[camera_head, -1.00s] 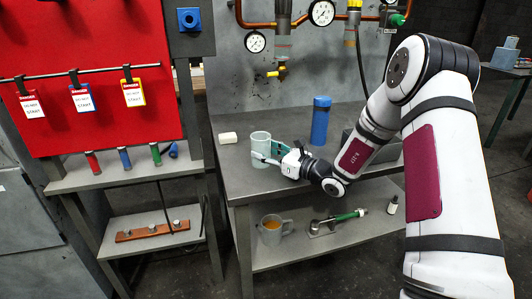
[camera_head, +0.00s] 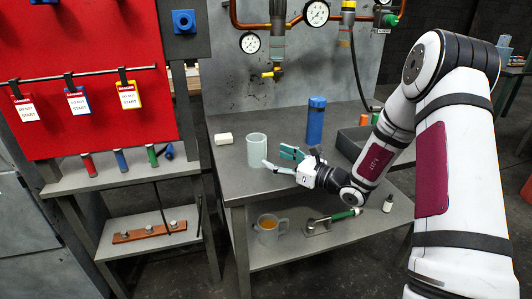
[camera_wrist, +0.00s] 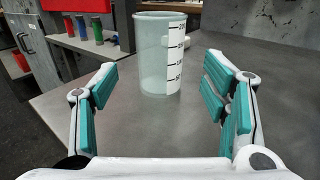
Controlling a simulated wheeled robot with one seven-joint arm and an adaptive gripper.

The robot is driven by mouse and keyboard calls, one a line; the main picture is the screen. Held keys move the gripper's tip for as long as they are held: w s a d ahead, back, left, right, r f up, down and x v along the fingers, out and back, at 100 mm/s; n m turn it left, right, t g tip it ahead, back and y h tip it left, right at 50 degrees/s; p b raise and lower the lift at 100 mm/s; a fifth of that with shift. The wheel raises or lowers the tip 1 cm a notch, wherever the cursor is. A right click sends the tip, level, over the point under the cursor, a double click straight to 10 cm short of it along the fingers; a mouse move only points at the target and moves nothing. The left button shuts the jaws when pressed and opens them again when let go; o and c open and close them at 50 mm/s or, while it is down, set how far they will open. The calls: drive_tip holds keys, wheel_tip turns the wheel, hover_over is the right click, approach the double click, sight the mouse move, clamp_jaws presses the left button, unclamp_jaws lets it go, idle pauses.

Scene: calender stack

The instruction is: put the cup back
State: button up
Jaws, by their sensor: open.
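A pale green translucent cup (camera_head: 257,150) stands upright on the grey metal bench top (camera_head: 235,182). In the wrist view the cup (camera_wrist: 160,60) shows black graduation marks and stands ahead of the fingers. My gripper (camera_head: 279,158) is open and empty, to the right of the cup and apart from it. In the wrist view its teal finger pads (camera_wrist: 160,97) are spread wide, with bare bench between them.
A white block (camera_head: 223,139) lies left of the cup. A blue bottle (camera_head: 316,121) stands behind my gripper, near a dark tray (camera_head: 350,147). Pipes and gauges (camera_head: 316,13) hang above. The lower shelf holds a green-handled tool (camera_head: 335,220) and a small bottle (camera_head: 388,203).

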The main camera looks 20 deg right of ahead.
drive_tip(key=v, duration=0.5)
drive_tip(key=shift+s+d+p, duration=0.2)
drive_tip(key=shift+s+p, duration=0.1)
drive_tip(key=shift+s, duration=0.1)
drive_tip(key=s+a+r+n+g+y, duration=0.2)
drive_tip(key=s+a+r+n+g, duration=0.3)
drive_tip(key=s+a+n, duration=0.25)
drive_tip(key=s+a+r+n+g+y, duration=0.2)
drive_tip(key=s+a+r+n+g, duration=0.4)
drive_tip(key=a, duration=0.3)
drive_tip(key=s+a+r+n+g+h, duration=0.1)
drive_tip(key=s+n+g+h, duration=0.2)
drive_tip(key=s, duration=0.4)
drive_tip(key=s+a+n+g+h, duration=0.2)
drive_tip(key=s+n, duration=0.2)
drive_tip(key=s, duration=0.4)
drive_tip(key=s+d+n+t+h, duration=0.2)
drive_tip(key=s+d+n+h, duration=0.6)
drive_tip(key=s+d, duration=0.4)
drive_tip(key=shift+s+h, duration=0.8)
drive_tip(key=shift+h, duration=0.1)
wheel_tip(320, 180, up, 20)
drive_tip(key=t+p, duration=0.3)
drive_tip(key=p, duration=1.5)
drive_tip(key=shift+a+f+t, duration=0.2)
drive_tip(key=shift+t, duration=0.1)
